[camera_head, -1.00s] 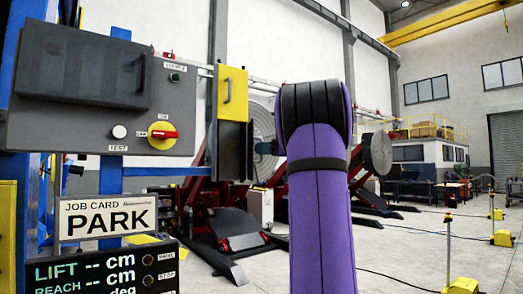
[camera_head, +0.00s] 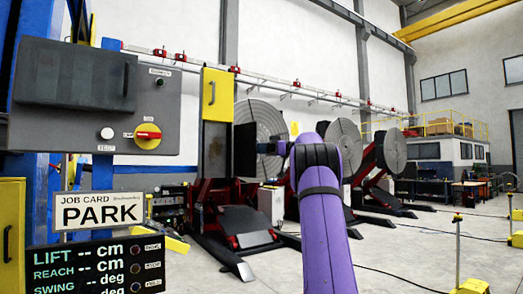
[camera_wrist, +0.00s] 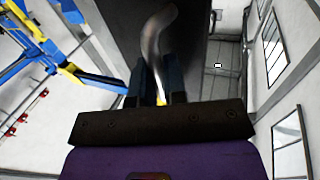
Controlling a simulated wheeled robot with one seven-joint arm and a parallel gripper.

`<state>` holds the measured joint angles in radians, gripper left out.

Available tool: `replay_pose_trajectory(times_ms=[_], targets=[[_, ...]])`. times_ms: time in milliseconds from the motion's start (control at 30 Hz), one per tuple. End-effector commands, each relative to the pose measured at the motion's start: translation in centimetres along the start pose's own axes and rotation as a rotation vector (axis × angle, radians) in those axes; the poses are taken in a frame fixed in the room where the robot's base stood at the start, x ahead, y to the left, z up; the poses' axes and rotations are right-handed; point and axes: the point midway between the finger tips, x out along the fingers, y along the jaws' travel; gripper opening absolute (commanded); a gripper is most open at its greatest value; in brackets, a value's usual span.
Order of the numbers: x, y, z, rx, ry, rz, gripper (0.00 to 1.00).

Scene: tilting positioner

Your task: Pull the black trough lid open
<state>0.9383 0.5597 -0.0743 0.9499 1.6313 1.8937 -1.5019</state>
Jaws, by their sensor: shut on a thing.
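The black trough lid (camera_head: 245,150) stands out to the right of the yellow-topped grey housing (camera_head: 217,92) in the head view, with its dark face seen at an angle. In the wrist view the dark lid face (camera_wrist: 190,60) fills the upper middle, with a curved metal handle (camera_wrist: 152,40) on it. My gripper (camera_wrist: 157,88) is shut on this handle, its two dark fingers on either side of the bar. In the head view the gripper is mostly hidden by my purple arm.
Below are the PARK card (camera_head: 98,211) and a display (camera_head: 95,262). Red-based positioners with round plates (camera_head: 342,145) stand behind. Floor at right is mostly clear.

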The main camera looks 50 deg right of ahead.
Motion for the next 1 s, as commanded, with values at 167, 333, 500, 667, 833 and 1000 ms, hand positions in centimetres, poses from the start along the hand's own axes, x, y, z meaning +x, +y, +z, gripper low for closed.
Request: replay_pose_trajectory(times_ms=[167, 333, 500, 667, 833, 1000], targets=[[0.2, 0.25, -0.02, 0.001, 0.0, -0.036, 0.0], [0.26, 0.29, 0.01, 0.003, 0.001, -0.048, 0.0], [0.28, 0.29, 0.01, 0.003, 0.001, -0.049, 0.0], [0.28, 0.29, 0.0, 0.003, 0.0, -0.048, 0.17], [0.24, 0.28, 0.0, 0.002, 0.0, -0.047, 0.36], [0.19, 0.28, 0.0, 0.001, 0.0, -0.047, 0.36]])
